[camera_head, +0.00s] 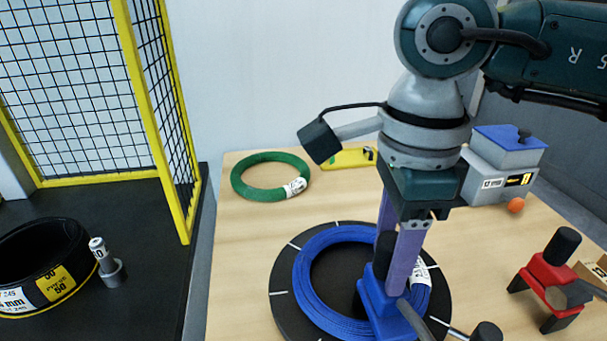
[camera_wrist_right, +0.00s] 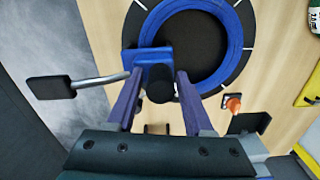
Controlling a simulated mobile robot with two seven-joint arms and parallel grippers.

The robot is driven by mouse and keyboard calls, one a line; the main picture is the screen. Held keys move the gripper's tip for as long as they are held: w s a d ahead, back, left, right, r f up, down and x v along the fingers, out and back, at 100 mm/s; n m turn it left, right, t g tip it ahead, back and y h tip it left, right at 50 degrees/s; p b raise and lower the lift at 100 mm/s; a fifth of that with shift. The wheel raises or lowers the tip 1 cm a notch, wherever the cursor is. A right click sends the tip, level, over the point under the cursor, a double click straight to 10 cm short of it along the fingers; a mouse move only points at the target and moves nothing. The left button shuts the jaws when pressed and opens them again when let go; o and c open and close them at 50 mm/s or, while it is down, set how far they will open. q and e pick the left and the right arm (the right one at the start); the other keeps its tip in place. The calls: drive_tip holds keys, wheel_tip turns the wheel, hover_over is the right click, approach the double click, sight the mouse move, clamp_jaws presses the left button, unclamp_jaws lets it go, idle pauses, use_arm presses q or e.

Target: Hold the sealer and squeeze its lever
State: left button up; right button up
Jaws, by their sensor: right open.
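A blue tool (camera_head: 377,298) with an upright black handle and a side lever stands on the near edge of the blue coil (camera_head: 318,297); I take it to be the sealer. My right gripper (camera_head: 393,278) points down over it, its purple fingers open. In the right wrist view the sealer (camera_wrist_right: 152,56) lies ahead of the fingers, with its black handle (camera_wrist_right: 160,89) between them and a gap visible beside it. Its lever (camera_wrist_right: 100,80) sticks out left to a black pad. The fingers hide part of the sealer in the head view. My left gripper is not in view.
The coil lies on a black turntable (camera_head: 281,313) on a wooden table. A red tool (camera_head: 549,284) stands at right. A yellow-framed mesh fence (camera_head: 150,90) is left.

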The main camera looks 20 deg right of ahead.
clamp_jaws()
idle(0.4)
idle(1.6)
idle(0.3)
drive_tip(key=shift+c, duration=1.8)
unclamp_jaws()
clamp_jaws()
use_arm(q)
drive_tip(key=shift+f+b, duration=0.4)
use_arm(e)
drive_tip(key=shift+d+f, duration=0.15)
drive_tip(key=shift+f, duration=0.25)
